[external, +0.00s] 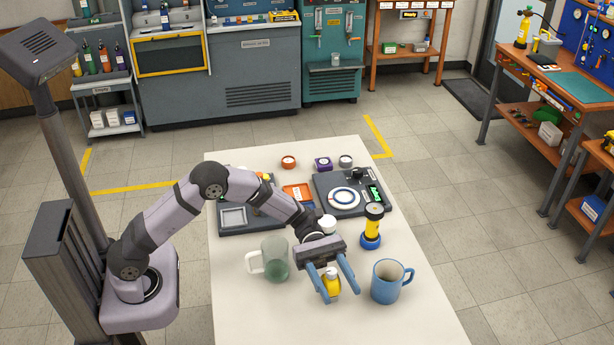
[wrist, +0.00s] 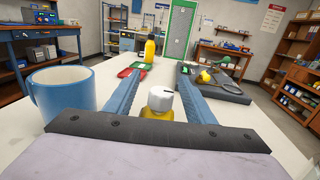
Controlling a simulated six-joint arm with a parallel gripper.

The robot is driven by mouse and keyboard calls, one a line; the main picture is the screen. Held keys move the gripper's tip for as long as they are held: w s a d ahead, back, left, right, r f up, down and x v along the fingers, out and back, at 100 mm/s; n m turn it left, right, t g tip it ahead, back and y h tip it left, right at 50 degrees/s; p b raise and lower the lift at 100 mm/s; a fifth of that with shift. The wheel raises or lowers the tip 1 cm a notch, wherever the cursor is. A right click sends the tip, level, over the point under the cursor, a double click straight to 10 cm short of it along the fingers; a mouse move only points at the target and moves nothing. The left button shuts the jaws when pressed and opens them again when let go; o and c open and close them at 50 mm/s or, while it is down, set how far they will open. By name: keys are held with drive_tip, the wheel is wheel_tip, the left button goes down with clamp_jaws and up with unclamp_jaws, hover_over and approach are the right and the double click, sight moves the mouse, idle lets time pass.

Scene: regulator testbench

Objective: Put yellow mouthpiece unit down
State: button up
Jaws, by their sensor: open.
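The yellow mouthpiece unit (external: 331,284), a small yellow body with a pale top, is upright between my fingers near the front of the white table. In the wrist view its white cap (wrist: 160,98) and yellow body (wrist: 157,131) show low between the fingers; the lower part is hidden by my gripper. My gripper (external: 339,294) is open, with one blue finger on each side of the unit. In the wrist view gaps show between the cap and both fingers (wrist: 159,80). I cannot tell whether its bottom rests on the table.
A blue mug (external: 388,281) stands close to the right of my gripper. A clear mug (external: 275,260) is to the left. A yellow-and-black piece on a blue base (external: 372,225) stands behind. Dark trays (external: 232,230) lie farther back. The wrist view shows a yellow bottle (wrist: 149,49) ahead.

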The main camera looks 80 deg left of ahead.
sight(330, 272)
drive_tip(key=shift+r, duration=0.1)
drive_tip(key=shift+a, duration=0.1)
drive_tip(key=a, duration=0.3)
drive_tip(key=a+b, duration=0.1)
drive_tip(key=shift+s+a, duration=0.3)
drive_tip(key=shift+a, duration=0.1)
wheel_tip(330, 272, up, 5)
drive_tip(key=shift+s+r, duration=0.1)
drive_tip(key=shift+r, duration=0.95)
drive_tip(key=shift+d, duration=0.1)
